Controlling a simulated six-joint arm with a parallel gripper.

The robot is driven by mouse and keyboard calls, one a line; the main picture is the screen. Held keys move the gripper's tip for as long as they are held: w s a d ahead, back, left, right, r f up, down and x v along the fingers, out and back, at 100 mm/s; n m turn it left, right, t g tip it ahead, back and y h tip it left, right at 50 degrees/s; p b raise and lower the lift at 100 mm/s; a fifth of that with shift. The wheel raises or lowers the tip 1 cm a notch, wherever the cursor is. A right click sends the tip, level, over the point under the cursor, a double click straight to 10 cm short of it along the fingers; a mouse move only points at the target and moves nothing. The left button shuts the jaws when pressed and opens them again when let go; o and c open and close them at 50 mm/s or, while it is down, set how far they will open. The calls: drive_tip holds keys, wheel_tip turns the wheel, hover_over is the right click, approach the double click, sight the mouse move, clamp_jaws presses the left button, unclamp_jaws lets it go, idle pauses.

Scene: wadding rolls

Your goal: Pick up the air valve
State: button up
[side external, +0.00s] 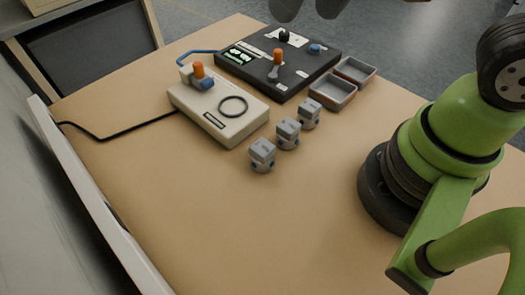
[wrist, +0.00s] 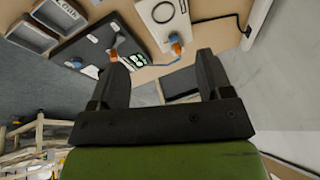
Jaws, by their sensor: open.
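No part is plainly marked as the air valve. Three small grey blocks with dark side ports, the nearest one (side external: 262,155), stand upright in a row on the table. An orange-topped fitting with a blue part (side external: 200,77) sits on the white box (side external: 222,118); it also shows in the wrist view (wrist: 175,42). My gripper (wrist: 158,56) is open, with nothing between its fingers, and is apart from all these things. In the side view only dark parts of it show at the top edge. The grey blocks are not seen in the wrist view.
A black board (side external: 262,75) with an orange-handled lever (side external: 277,58) and a blue knob (side external: 315,48) lies behind the white box. Two grey trays, one here (side external: 332,98), sit to its right. A black ring (side external: 233,107) lies on the white box. The front table is clear.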

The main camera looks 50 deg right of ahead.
sight(259, 144)
drive_tip(key=a+f+n+g, duration=0.1)
drive_tip(key=a+f, duration=0.1)
drive_tip(key=f, duration=0.4)
drive_tip(key=w+a+f+n+g+h, duration=0.1)
drive_tip(key=a+f, duration=0.1)
drive_tip(key=f, duration=0.4)
drive_tip(key=w+a+f+g, duration=0.1)
drive_tip(key=a+f, duration=0.2)
drive_tip(key=f, duration=0.3)
drive_tip(key=shift+w+f+n+g+h, duration=0.25)
drive_tip(key=shift+f+n+g+h, duration=0.05)
drive_tip(key=shift+f+n+h, duration=0.1)
drive_tip(key=shift+s+d+f, duration=0.1)
drive_tip(key=shift+f, duration=1.5)
drive_tip(key=shift+s+d+f, duration=0.1)
drive_tip(key=shift+f, duration=1.5)
drive_tip(key=c, duration=1)
